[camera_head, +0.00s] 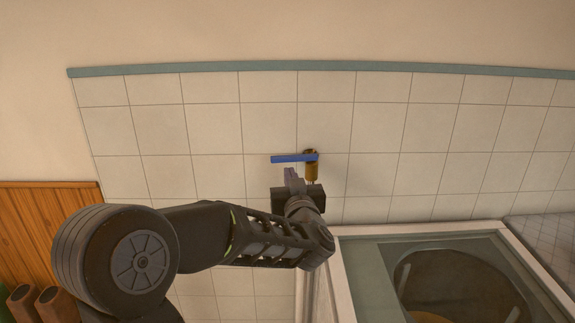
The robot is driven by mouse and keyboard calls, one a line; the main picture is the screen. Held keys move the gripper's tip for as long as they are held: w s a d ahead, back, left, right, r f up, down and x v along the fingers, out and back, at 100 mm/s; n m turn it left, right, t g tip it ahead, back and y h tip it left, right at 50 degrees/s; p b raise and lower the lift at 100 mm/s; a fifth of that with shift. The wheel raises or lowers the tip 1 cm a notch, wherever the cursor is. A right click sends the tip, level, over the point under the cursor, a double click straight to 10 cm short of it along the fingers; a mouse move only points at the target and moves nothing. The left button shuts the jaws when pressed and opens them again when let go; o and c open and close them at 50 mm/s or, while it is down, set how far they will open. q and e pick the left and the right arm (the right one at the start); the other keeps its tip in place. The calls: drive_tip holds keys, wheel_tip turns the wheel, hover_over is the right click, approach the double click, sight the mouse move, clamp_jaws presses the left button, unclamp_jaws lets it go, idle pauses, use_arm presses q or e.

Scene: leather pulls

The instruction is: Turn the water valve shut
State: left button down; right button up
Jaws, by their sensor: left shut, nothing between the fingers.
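The water valve has a brass body (311,170) standing out from the tiled wall, with a blue lever handle (288,159) on it. The lever lies nearly level and points left from the body. My left gripper (289,172) is just below the lever, with its fingers pointing up. The fingers are shut and empty. They are close to the lever's underside, and I cannot tell whether they touch it. The gripper hides the area below the brass body. My right gripper is not in view.
White wall tiles (210,130) with a teal trim (320,66) surround the valve. A pale-framed top-loading washer (418,229) stands at the lower right. Wooden panelling (40,225) is at the left. The wall above and left of the lever is clear.

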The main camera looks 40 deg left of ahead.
sight(286, 161)
use_arm(q)
drive_tip(key=shift+p+x, duration=0.45)
drive_tip(key=shift+x, duration=1.9)
